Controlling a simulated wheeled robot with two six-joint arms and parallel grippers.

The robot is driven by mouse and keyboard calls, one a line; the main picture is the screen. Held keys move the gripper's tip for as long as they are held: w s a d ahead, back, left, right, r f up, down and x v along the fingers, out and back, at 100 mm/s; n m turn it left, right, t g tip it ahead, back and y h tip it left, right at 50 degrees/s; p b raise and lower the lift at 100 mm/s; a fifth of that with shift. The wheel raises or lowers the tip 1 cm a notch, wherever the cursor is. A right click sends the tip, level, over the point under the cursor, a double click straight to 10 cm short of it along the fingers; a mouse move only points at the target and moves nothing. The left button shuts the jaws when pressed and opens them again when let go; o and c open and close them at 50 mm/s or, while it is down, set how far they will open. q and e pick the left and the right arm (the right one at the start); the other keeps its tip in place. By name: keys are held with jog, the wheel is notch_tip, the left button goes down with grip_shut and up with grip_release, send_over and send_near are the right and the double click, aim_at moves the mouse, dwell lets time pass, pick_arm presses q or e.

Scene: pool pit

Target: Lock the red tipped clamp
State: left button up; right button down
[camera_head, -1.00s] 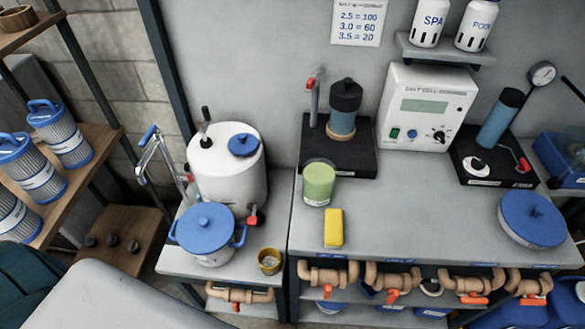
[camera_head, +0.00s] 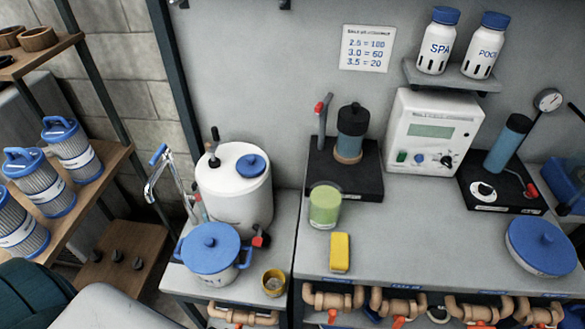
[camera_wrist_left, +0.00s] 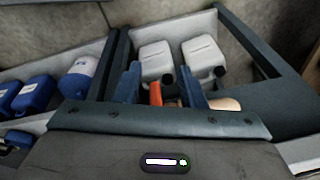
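A toggle clamp with a red tip (camera_head: 319,107) stands on a black base (camera_head: 345,182) on the bench in the head view. Its grey lever points up, beside a dark-capped cylinder (camera_head: 352,120). A second red-handled lever (camera_head: 530,190) lies low on the black base at the right, beside a tilted cylinder. Neither gripper shows in the head view. In the left wrist view, my left gripper (camera_wrist_left: 160,88) has its two dark blue fingers apart. An orange-red handle (camera_wrist_left: 155,93) shows beyond the gap between them. I cannot tell whether anything touches it. The right gripper is not seen.
A yellow sponge (camera_head: 340,252) and a green jar (camera_head: 325,205) stand at the bench's left front. A white salt cell box (camera_head: 432,130) stands behind. A blue-lidded pot (camera_head: 211,245) and white tank (camera_head: 235,195) fill the side table. Pipes with orange handles run below the bench front.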

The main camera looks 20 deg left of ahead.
aim_at(321, 103)
pick_arm(q)
jog(key=w+d+r+t+p, duration=0.1)
jog(key=w+r, duration=0.3)
jog(key=r, duration=0.6)
jog(key=w+d+r+t+p, duration=0.1)
jog(key=w+r, duration=0.3)
jog(key=r, duration=0.6)
jog(key=w+d+r+t+p, duration=0.1)
jog(key=w+r, duration=0.4)
jog(key=r, duration=0.5)
jog(key=w+d+r+t+h+p, duration=0.15)
jog(key=w+r+t, duration=0.45)
jog(key=w+r, duration=0.85)
jog(key=w+d+r+t, duration=0.2)
jog(key=w+r+t, duration=0.5)
jog(key=w+r, duration=0.8)
jog(key=w+f+p, duration=0.1)
jog(key=w, duration=0.2)
jog(key=w+f+p, duration=0.1)
jog(key=w, duration=0.3)
jog(key=w+p, duration=0.1)
jog(key=w, duration=0.2)
jog(key=shift+w+d+f, duration=0.3)
jog(key=shift+w+f, duration=0.1)
jog(key=shift+w+f+p, duration=0.1)
jog(key=shift+w+p, duration=0.25)
jog(key=shift+w, duration=0.6)
grip_shut()
